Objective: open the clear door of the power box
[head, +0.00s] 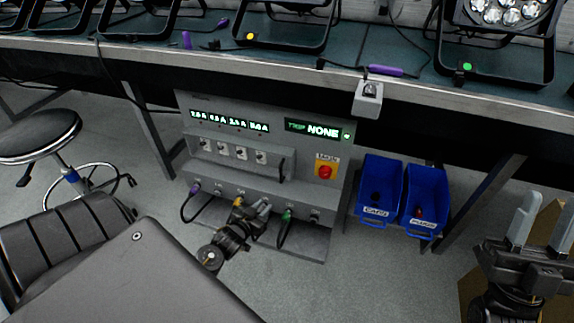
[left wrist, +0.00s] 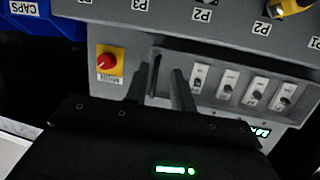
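The power box (head: 300,150) is a grey unit under the bench. Its clear door (head: 225,163) lies across the row of switches and is hard to make out; it looks shut. A dark upright handle (head: 282,170) is at its right end, and the handle (left wrist: 154,70) also shows in the left wrist view. My left gripper (head: 254,208) is in front of the lower socket row, below and left of the handle. In the left wrist view its fingers (left wrist: 162,88) are apart, with the handle appearing between them; contact cannot be told. My right gripper (head: 540,225) is open and empty at the right.
A red button on a yellow plate (head: 326,170) is right of the handle. Purple, yellow and green plugs (head: 287,215) are along the lower sockets. Blue bins (head: 380,190) hang at the right. A stool (head: 40,135) stands left. The bench edge (head: 230,65) overhangs the box.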

